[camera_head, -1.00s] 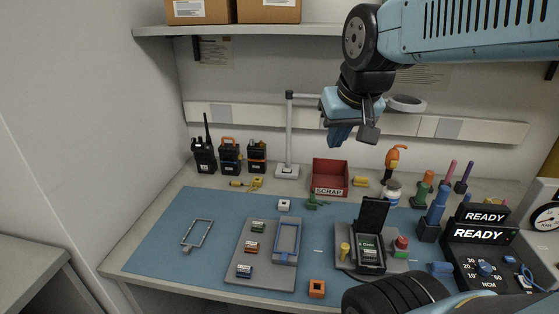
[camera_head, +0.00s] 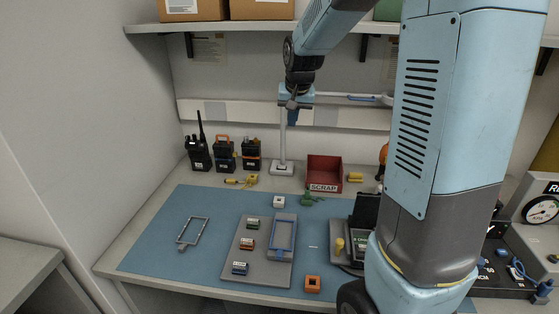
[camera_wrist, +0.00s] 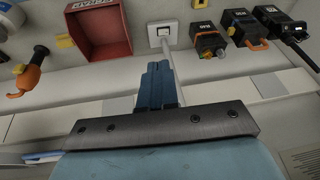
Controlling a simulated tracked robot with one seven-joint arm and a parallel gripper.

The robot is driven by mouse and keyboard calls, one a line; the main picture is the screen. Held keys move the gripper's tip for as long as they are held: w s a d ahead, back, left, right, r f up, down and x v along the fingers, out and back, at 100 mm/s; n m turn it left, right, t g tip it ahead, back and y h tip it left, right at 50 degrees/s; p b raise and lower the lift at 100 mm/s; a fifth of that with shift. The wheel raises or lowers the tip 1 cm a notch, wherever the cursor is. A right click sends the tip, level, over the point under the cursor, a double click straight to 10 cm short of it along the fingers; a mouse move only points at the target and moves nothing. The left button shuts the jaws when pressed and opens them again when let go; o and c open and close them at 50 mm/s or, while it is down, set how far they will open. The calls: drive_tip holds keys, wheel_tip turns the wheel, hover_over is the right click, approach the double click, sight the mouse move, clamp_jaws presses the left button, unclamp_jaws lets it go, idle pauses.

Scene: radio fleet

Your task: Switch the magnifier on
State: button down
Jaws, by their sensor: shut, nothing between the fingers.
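The magnifier has a white post (camera_head: 283,140) on a pale square base (camera_head: 281,168) at the back of the bench. Its horizontal arm (camera_head: 335,96) runs right, and its head is mostly hidden behind my arm. My gripper (camera_head: 293,119) is shut and empty, pointing down in front of the upper post, well above the base. Its shut fingers (camera_wrist: 159,68) show in the wrist view and overlap the post there. I cannot tell whether they touch it.
Radios (camera_head: 224,153) stand left of the base, and a red scrap bin (camera_head: 324,170) stands to its right. A wall rail (camera_head: 240,113) and a shelf (camera_head: 200,27) are behind and above. The blue mat (camera_head: 170,232) holds small parts.

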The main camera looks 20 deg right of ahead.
drive_tip(key=m, duration=0.1)
hover_over(279, 166)
drive_tip(key=s, duration=0.5)
wheel_tip(279, 166, down, 8)
drive_tip(key=shift+w+d+f, duration=0.2)
drive_tip(key=shift+w+d, duration=0.05)
drive_tip(key=shift+d, duration=0.15)
drive_tip(key=x, duration=0.8)
drive_tip(key=s+x, duration=0.1)
drive_tip(key=x, duration=0.3)
drive_tip(key=shift+w+a+f, duration=0.1)
drive_tip(key=shift+a+f, duration=0.2)
drive_tip(key=shift+f, duration=0.1)
drive_tip(key=shift+w+a+f, duration=0.1)
drive_tip(key=shift+a+f, duration=0.1)
drive_tip(key=shift+f, duration=0.4)
